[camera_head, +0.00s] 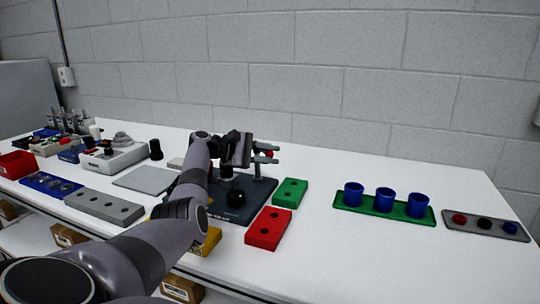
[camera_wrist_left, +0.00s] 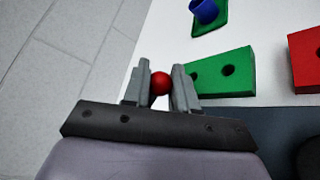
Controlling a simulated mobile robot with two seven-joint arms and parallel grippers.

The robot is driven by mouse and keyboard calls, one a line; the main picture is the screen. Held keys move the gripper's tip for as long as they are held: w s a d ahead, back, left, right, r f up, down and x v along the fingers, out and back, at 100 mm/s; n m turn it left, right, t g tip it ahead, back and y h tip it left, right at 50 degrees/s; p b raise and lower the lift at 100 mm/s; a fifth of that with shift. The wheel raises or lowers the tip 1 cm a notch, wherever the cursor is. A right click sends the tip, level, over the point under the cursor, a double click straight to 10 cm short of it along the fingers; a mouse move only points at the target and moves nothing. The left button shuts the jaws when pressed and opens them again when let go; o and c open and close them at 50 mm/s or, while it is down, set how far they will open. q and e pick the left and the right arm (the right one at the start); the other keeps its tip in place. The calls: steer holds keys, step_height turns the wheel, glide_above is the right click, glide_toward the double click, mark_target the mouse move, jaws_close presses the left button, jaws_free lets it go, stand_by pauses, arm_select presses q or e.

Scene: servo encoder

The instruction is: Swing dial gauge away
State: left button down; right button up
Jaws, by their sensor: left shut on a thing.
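My left gripper (camera_head: 265,153) reaches over a dark base plate (camera_head: 262,188) on the white bench. Its fingers are closed on a small red ball (camera_head: 269,154). In the left wrist view the red ball (camera_wrist_left: 160,84) sits between the two grey fingertips (camera_wrist_left: 160,88). What the ball is attached to is hidden by the gripper. A black round knob (camera_head: 236,198) stands on the base plate, below the gripper. I cannot make out a dial gauge face; my arm and gripper cover much of the fixture. My right gripper is not in view.
A green block (camera_head: 291,186) and a red block (camera_head: 262,236), both with holes, lie right of the base plate. A green tray (camera_head: 365,209) with blue cups and a grey tray (camera_head: 455,228) are farther right. Blocks, a grey plate (camera_head: 146,180) and devices crowd the left.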

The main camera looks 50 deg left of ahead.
arm_select(q)
steer(key=c, duration=0.9)
jaws_free()
steer(key=shift+c, duration=0.2)
step_height(320, 180, up, 20)
steer(key=p, duration=0.1)
steer(key=shift+p, duration=0.3)
